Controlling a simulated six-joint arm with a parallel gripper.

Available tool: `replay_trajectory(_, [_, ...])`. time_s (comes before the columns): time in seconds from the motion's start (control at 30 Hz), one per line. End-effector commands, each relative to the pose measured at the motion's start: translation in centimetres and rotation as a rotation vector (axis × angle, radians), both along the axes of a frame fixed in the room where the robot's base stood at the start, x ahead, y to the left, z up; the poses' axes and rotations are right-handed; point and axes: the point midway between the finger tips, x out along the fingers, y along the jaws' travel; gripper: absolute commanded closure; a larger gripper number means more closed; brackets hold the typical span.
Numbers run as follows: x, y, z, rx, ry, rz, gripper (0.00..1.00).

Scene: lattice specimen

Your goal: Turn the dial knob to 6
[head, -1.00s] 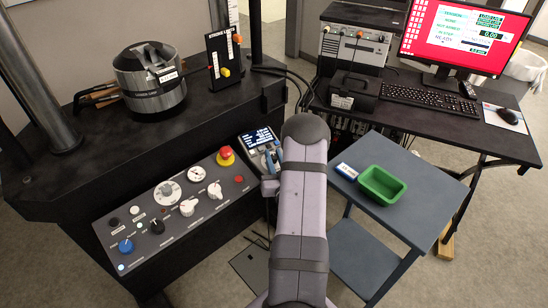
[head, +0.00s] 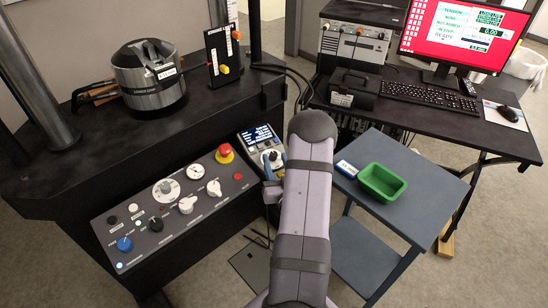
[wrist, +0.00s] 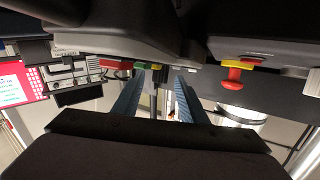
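My gripper (head: 272,160) is at the display unit at the right end of the sloped control panel, partly hidden behind my arm. In the wrist view its two blue fingers (wrist: 157,100) stand apart, with a grey upright shape between them; I cannot tell if they touch it. A small round pale dial with a dark centre (head: 272,155) shows by the fingers, below the lit screen (head: 260,136). Its numbers are too small to read. Another round white dial (head: 166,190) with marks around it sits on the panel, apart from my gripper.
The panel also carries a red emergency button (head: 225,152), white knobs (head: 187,205), a black knob (head: 155,224) and a blue knob (head: 124,244). A metal pot (head: 148,78) stands behind. A green tray (head: 382,182) sits on the side table (head: 410,215) at right.

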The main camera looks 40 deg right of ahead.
Motion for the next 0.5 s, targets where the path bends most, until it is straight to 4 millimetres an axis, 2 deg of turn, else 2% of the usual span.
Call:
replay_trajectory(0.23, [-2.7,1.4,0.0,0.0,0.0,-0.003,0.61])
replay_trajectory(0.5, [-3.5,1.9,0.2,-0.001,-0.002,0.0,0.61])
